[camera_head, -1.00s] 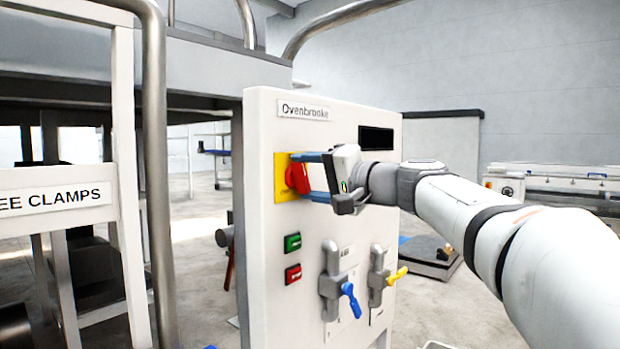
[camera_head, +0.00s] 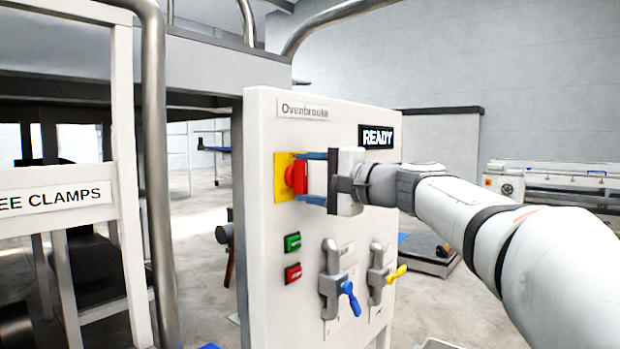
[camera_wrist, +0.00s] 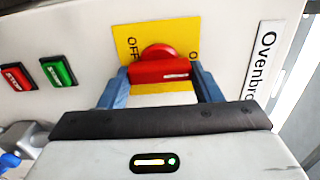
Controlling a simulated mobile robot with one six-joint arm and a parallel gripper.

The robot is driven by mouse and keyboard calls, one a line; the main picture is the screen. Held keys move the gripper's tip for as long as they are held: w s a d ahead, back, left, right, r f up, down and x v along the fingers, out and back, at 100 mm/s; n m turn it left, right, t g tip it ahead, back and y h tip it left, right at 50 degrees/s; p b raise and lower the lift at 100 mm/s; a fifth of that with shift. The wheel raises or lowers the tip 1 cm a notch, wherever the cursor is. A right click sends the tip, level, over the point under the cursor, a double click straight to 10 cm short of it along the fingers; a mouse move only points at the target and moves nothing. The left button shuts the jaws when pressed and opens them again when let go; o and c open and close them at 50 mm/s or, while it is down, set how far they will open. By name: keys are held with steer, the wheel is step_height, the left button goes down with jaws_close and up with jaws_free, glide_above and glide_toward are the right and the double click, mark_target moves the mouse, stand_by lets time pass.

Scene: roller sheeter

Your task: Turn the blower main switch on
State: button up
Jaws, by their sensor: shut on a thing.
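The blower main switch is a red rotary handle (camera_head: 299,177) on a yellow plate (camera_head: 282,178), on the front of the white Ovenbrooke panel (camera_head: 262,130). In the head view the handle stands upright. My gripper (camera_head: 307,177) has its blue fingers above and below it. In the wrist view the red handle (camera_wrist: 160,72) lies between the two blue fingers (camera_wrist: 161,88), which are shut on its ends. The display (camera_head: 376,137) on the panel is lit and reads READY.
Below the switch are a green button (camera_head: 292,242) and a red button (camera_head: 293,273). Lower down are a blue-handled valve (camera_head: 336,283) and a yellow-handled valve (camera_head: 382,272). A white rack with a clamps sign (camera_head: 55,199) and a metal post stand at the left.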

steer(key=shift+f, duration=0.1)
steer(key=o, duration=1)
steer(key=v, duration=0.8)
